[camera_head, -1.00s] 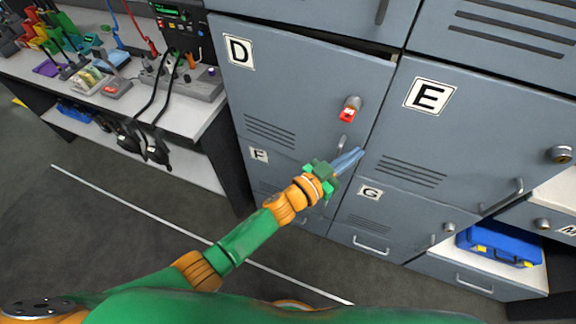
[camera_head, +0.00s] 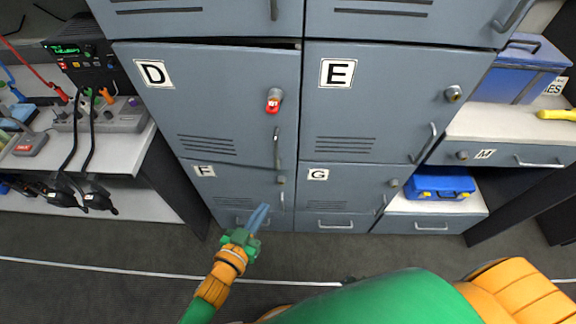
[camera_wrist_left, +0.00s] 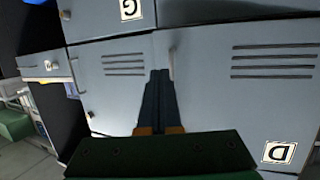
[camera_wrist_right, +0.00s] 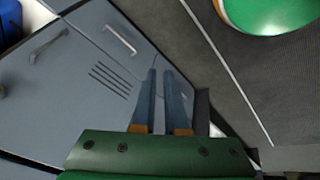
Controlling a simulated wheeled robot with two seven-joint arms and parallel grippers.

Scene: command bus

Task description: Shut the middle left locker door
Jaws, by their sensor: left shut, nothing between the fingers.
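The middle left locker door, marked D (camera_head: 215,100), stands slightly ajar, with a thin dark gap along its top edge. It has a lock with a red part (camera_head: 274,103) and an upright handle (camera_head: 277,148) near its right edge. My left gripper (camera_head: 265,208) is shut and empty, and in the head view it overlaps the door F area below D. In the left wrist view, upside down, its fingertips (camera_wrist_left: 160,73) point toward the D handle (camera_wrist_left: 172,60); contact cannot be told. My right gripper (camera_wrist_right: 160,72) is slightly open and empty, pointing along a locker front.
Door E (camera_head: 350,110) is to the right of D, and doors F (camera_head: 225,178) and G (camera_head: 335,180) are below. A workbench (camera_head: 110,150) with a power supply stands at left. A blue case (camera_head: 440,185) sits on a shelf at right. Floor in front is clear.

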